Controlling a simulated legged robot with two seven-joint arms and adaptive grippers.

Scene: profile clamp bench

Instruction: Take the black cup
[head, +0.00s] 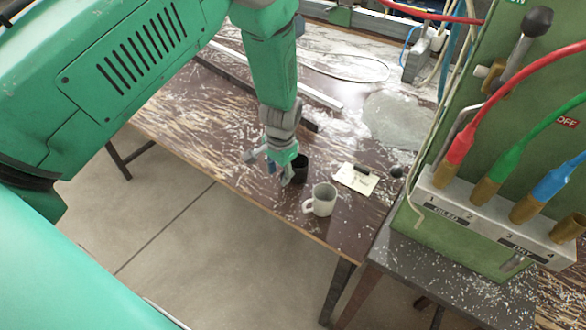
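The black cup (301,168) stands on the brown work table, near its front edge. My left gripper (279,172) points down at the cup's left side and hides part of it. The two fingertips look apart, with a gap between them, and the cup shows to the right of them. I cannot tell whether a finger touches the cup. My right gripper is not in view.
A white mug (322,199) stands close in front of the black cup, by the table edge. A green panel (480,120) with coloured cables blocks the right side.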

